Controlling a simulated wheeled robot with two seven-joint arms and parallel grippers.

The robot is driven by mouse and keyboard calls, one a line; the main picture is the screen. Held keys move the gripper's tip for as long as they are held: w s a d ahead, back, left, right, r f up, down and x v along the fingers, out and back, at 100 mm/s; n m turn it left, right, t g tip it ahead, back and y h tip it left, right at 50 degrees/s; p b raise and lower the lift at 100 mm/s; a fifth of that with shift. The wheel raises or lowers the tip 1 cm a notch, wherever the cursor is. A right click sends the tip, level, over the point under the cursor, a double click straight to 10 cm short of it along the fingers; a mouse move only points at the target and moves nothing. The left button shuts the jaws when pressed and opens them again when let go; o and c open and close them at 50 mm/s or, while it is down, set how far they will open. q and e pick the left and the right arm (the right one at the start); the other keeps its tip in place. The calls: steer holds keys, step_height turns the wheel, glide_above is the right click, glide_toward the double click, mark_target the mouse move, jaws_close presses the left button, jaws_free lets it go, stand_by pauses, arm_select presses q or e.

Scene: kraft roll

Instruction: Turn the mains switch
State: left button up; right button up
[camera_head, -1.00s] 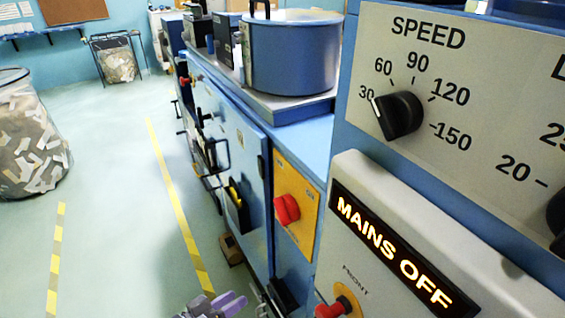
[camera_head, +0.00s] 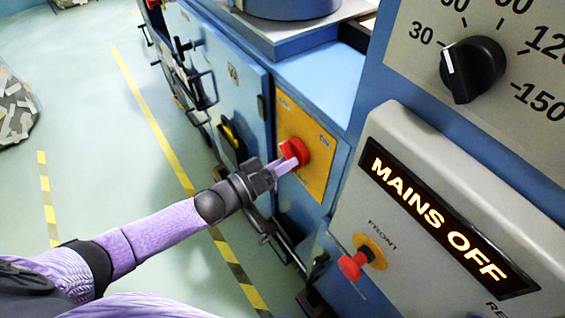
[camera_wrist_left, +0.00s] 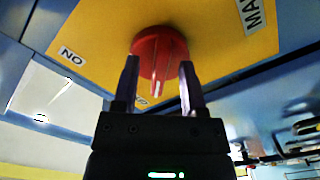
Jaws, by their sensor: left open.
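The red mains switch knob (camera_head: 295,150) sits on a yellow plate (camera_head: 315,175) on the blue cabinet front. It also shows in the left wrist view (camera_wrist_left: 158,50), with a raised grip bar across its middle. My left gripper (camera_head: 282,166) is open at the knob. In the wrist view its two fingers (camera_wrist_left: 158,85) stand on either side of the knob's lower part; whether they touch it I cannot tell. A lit display (camera_head: 430,215) reads "MAINS OFF". My right gripper is not in view.
A red button on a yellow collar (camera_head: 358,260) sticks out below the display, right of my left arm. A black speed knob (camera_head: 472,68) is at the upper right. Handles and bars (camera_head: 195,75) jut from the cabinet at left.

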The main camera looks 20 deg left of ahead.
arm_select(q)
jaws_close()
stand_by(0.3)
steer(key=shift+w+a+m, duration=0.1)
steer(key=shift+a+m, duration=0.05)
steer(key=shift+m, duration=2.8)
steer(key=shift+w+a+m, duration=0.15)
steer(key=shift+m, duration=2.85)
steer(key=shift+w+a+m, duration=0.1)
steer(key=shift+a+m, duration=0.05)
steer(key=shift+m, duration=2.8)
steer(key=shift+b, duration=0.3)
jaws_free()
